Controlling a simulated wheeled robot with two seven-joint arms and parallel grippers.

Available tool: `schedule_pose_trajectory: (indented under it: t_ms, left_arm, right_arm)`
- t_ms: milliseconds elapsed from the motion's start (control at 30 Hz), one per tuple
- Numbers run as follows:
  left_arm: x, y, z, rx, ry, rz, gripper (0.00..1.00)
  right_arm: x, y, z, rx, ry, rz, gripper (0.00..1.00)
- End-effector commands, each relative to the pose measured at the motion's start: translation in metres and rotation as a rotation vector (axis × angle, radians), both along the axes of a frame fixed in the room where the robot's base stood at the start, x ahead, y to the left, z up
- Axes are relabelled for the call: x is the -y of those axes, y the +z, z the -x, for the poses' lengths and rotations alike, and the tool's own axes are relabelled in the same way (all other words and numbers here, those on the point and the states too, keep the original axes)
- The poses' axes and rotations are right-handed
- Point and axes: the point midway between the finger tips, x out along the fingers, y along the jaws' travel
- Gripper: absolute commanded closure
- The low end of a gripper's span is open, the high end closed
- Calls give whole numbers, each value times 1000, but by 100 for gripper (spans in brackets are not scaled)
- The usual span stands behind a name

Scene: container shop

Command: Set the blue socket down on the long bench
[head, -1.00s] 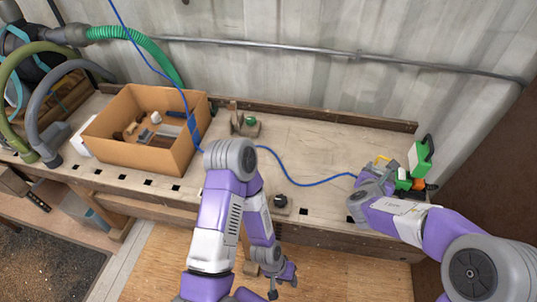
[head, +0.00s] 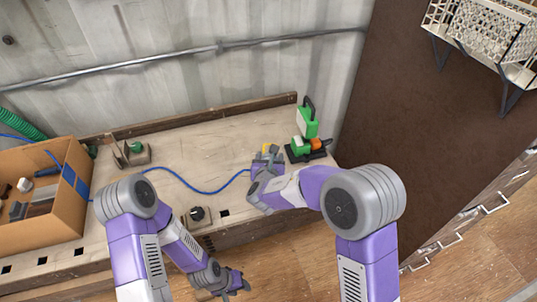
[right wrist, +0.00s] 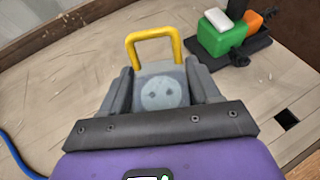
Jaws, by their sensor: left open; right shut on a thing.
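The blue socket (right wrist: 160,92) shows in the right wrist view as a grey-blue block with a two-hole round face and a yellow loop on its far side. My right gripper (right wrist: 163,88) is shut on it, one finger on each side. In the head view my right gripper (head: 266,164) is over the right part of the long bench (head: 200,150), and the yellow loop shows just beyond it. I cannot tell whether the socket touches the bench top. A blue cord (head: 200,190) runs left from it. My left gripper (head: 234,286) is open and empty, low in front of the bench.
A green tool on a black base (head: 307,125) stands close, right of the socket. A cardboard box (head: 62,215) with loose items is at left. A wooden holder (head: 128,152) stands at the back, a small dark-topped block (head: 197,215) at the front edge.

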Motion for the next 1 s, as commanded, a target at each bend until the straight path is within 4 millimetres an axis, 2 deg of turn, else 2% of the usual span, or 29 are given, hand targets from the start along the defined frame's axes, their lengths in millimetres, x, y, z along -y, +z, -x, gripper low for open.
schedule_pose_trajectory:
  t_ms: [133,367,800,833,967,1000]
  left_arm:
    - [0,-3,0,0,0,0,57]
    - [0,-14,0,0,0,0,57]
    - [0,-18,0,0,0,0,57]
    - [0,-17,0,0,0,0,57]
    - [0,-16,0,0,0,0,57]
    - [0,-16,0,0,0,0,57]
  right_arm:
    - [0,-5,-1,9,-1,-1,100]
    - [0,-34,-1,8,-1,-2,100]
    - [-1,-37,-1,10,0,-2,100]
    - [0,-40,0,0,1,-1,34]
    - [0,-40,0,0,1,-1,14]
    - [0,-40,0,0,1,-1,13]
